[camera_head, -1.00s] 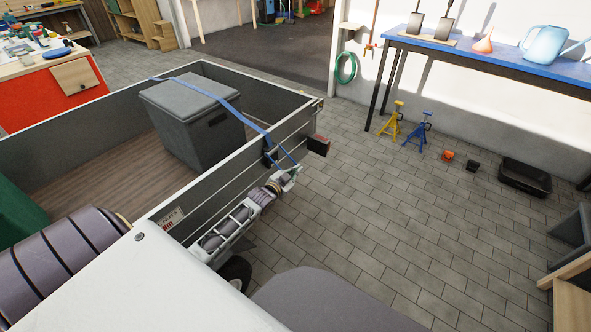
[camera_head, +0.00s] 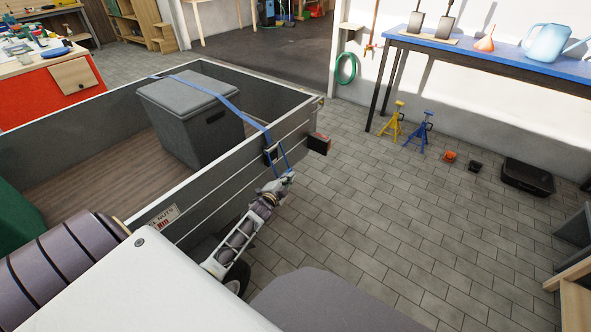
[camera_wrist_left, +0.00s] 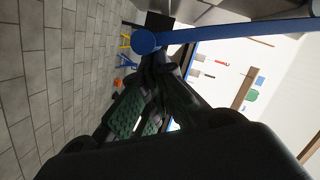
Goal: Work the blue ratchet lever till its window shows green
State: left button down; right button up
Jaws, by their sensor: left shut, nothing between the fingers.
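The grey trailer (camera_head: 214,200) has a blue strap (camera_head: 222,100) over a grey lidded box (camera_head: 192,115). A dark ratchet (camera_head: 271,155) sits on the trailer's near side, with narrow blue parts running down from it to my left gripper (camera_head: 288,178). In the left wrist view a blue bar (camera_wrist_left: 240,35) with a round blue end (camera_wrist_left: 144,42) lies just beyond the tips of my left gripper (camera_wrist_left: 158,62). The fingers are shut and empty. I cannot tell whether they touch the bar. The ratchet's window cannot be made out. My right gripper is out of view.
Yellow (camera_head: 394,122) and blue (camera_head: 418,131) stands and a black tray (camera_head: 527,177) are on the floor. A blue-topped bench (camera_head: 480,55) lines the wall.

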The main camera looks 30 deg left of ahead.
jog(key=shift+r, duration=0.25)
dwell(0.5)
